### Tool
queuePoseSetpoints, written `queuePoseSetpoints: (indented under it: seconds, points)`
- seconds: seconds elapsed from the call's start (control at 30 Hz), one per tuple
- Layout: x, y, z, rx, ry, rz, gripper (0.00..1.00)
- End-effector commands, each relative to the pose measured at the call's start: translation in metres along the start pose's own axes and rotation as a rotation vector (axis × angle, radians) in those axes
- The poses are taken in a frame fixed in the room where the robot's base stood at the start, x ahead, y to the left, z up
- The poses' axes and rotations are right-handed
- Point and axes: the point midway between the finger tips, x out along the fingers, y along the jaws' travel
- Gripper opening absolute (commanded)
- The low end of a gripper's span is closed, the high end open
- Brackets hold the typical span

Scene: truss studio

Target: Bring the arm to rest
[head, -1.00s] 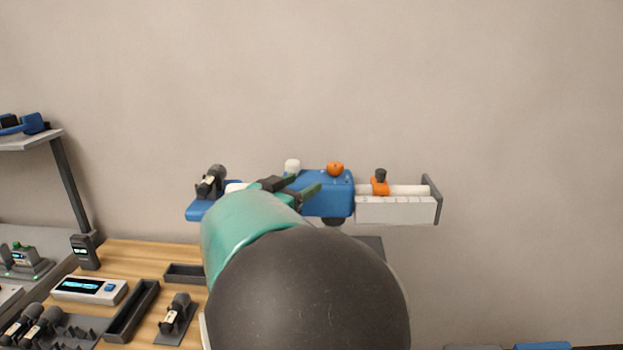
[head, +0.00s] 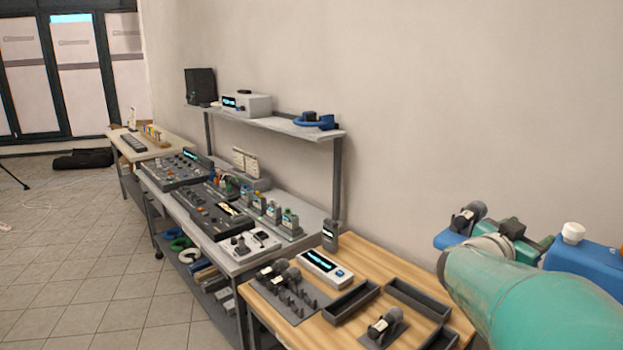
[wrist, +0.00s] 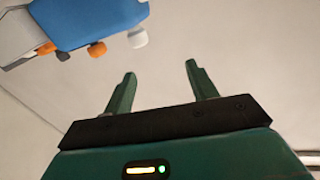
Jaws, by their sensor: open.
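My gripper (wrist: 160,72) is open and empty in the wrist view, its two green fingers spread apart against plain wall. My teal arm reaches in from the right of the head view, and my gripper (head: 535,243) shows small beyond it, partly hidden. A blue device (head: 585,257) with a white knob (head: 573,232) stands behind the arm at the right edge. In the wrist view the blue device (wrist: 88,20) is at the upper left, apart from the fingers. A dark microphone-like piece (head: 468,216) sits on a blue ledge left of the gripper.
A wooden table (head: 375,258) below the arm holds dark trays (head: 352,300), a white display box (head: 326,268) and a rack of dark handsets (head: 280,280). A workbench with mixers (head: 180,168) and a raised shelf (head: 270,122) run leftward. The tiled floor (head: 70,240) at left is largely clear.

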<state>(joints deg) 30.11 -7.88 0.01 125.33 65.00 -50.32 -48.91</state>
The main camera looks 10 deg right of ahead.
Motion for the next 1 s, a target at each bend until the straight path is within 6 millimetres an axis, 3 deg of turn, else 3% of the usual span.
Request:
queuePoseSetpoints:
  seconds: [0.03, 0.1, 0.2, 0.3, 0.4, 0.57, 0.7, 0.83, 1.0]
  points:
    - [-0.020, -0.029, -0.004, 0.016, -0.018, -0.140, 0.57]
    - [-0.051, -0.066, -0.003, 0.027, -0.062, -0.331, 0.57]
    - [-0.105, -0.107, 0.004, 0.016, -0.150, -0.579, 0.57]
    - [-0.165, -0.132, 0.018, -0.028, -0.260, -0.796, 0.57]
    - [-0.226, -0.140, 0.038, -0.107, -0.388, -0.975, 0.57]
    - [-0.313, -0.116, 0.077, -0.299, -0.609, -1.163, 0.57]
    - [-0.364, -0.067, 0.111, -0.511, -0.791, -1.211, 0.57]
    - [-0.385, -0.022, 0.132, -0.671, -0.905, -1.175, 0.57]
    - [-0.390, 0.005, 0.141, -0.763, -0.962, -1.129, 0.57]
